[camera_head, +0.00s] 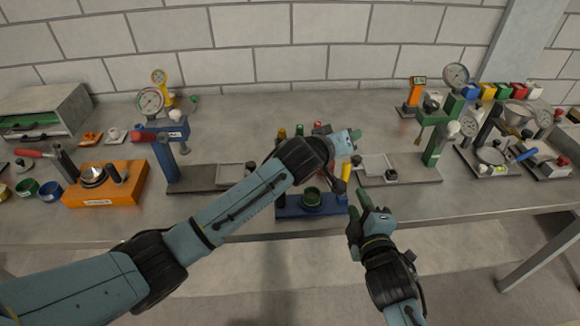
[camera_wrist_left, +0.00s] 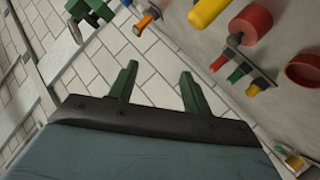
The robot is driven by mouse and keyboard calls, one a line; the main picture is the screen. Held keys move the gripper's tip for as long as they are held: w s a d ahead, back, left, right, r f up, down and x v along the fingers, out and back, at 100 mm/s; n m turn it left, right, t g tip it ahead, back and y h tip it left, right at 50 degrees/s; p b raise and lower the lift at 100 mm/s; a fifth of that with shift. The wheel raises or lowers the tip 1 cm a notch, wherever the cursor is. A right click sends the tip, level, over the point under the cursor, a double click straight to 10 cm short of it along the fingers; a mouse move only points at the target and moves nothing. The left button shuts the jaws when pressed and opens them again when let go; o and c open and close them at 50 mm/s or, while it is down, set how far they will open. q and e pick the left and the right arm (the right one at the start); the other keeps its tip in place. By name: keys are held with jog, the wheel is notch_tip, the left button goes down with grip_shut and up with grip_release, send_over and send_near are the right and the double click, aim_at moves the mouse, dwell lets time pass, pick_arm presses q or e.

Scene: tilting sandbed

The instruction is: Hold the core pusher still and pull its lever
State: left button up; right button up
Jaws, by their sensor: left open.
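A blue base with a green ring (camera_head: 312,197) stands at the middle front edge of the table. I cannot tell for sure whether it is the core pusher. My left arm passes across it and hides much of what stands behind, so no lever is clear. My left gripper (camera_head: 355,134) is above and behind the base's right side. In the left wrist view it (camera_wrist_left: 160,80) is open, with nothing between its fingers. My right gripper (camera_head: 372,203) is in front of the table edge, right of the blue base. Its fingers look apart and empty.
A yellow upright (camera_head: 346,172) stands close below my left gripper. A blue gauge stand (camera_head: 165,135) is at left, a green gauge stand (camera_head: 436,135) at right. An orange base (camera_head: 105,186) with a metal bowl is at far left.

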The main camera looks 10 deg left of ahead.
pick_arm(q)
jog(key=s+a+f+n+g+y, duration=0.1)
jog(key=s+a+n+g+y, duration=0.5)
jog(key=s+a+g+y, duration=0.4)
jog(key=shift+t+h, duration=0.3)
jog(key=shift+h, duration=0.2)
jog(key=x, duration=0.8)
jog(key=s+x, duration=0.1)
jog(key=x, duration=0.4)
jog(key=shift+a, duration=0.2)
